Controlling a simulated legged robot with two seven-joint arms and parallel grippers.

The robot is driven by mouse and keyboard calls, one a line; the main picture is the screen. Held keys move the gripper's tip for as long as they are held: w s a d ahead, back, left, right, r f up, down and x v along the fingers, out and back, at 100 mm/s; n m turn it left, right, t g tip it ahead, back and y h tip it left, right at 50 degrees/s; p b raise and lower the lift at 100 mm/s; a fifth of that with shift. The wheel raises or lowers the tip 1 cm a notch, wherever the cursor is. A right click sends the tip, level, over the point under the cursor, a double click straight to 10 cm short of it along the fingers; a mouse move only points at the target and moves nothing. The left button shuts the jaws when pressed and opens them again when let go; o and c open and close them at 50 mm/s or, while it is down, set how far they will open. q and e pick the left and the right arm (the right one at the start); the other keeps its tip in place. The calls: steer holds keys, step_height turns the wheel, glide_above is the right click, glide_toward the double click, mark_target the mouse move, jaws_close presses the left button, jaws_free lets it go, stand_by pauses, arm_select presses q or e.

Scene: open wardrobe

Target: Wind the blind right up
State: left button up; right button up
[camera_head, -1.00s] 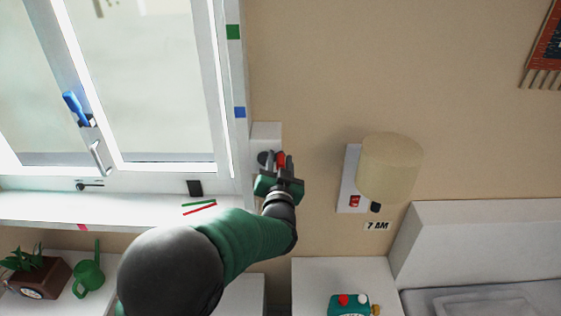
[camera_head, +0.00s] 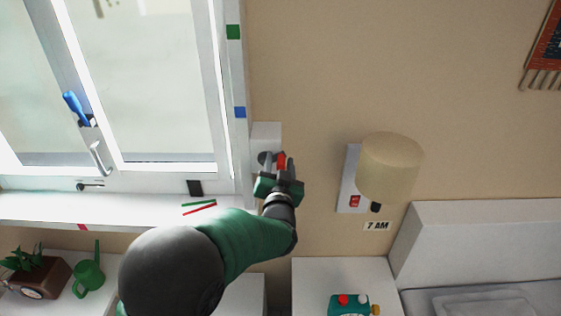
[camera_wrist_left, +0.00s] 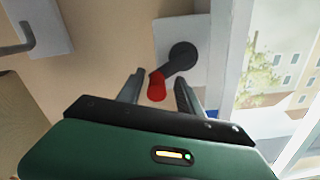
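The winder is a pale wall box (camera_head: 266,134) right of the window frame, with a dark crank arm (camera_wrist_left: 181,58) and a red knob (camera_head: 280,160). In the left wrist view the red knob (camera_wrist_left: 157,88) sits between the two fingers of my left gripper (camera_wrist_left: 158,84), with a gap showing on each side. The gripper is open around the knob. In the head view my left gripper (camera_head: 285,168) is at the winder and partly covers it. My right gripper is out of view. I cannot make out the blind's cloth at the window (camera_head: 150,80).
A lamp (camera_head: 390,167) with a red switch (camera_head: 355,201) is on the wall to the right. Below are a green-blue clock (camera_head: 350,304), a watering can (camera_head: 88,276) and a plant pot (camera_head: 40,277). The window frame edge (camera_head: 242,150) is close left of the gripper.

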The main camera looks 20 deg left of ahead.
arm_select(q)
steer(key=shift+a, duration=0.1)
steer(key=shift+s+f, duration=0.15)
steer(key=shift+f, duration=0.05)
steer(key=shift+s, duration=0.4)
steer(key=b+v, duration=0.6)
steer(key=v, duration=1.2)
steer(key=shift+s+b, duration=0.25)
steer(key=shift+b, duration=0.15)
stand_by(0.5)
steer(key=shift+r, duration=0.15)
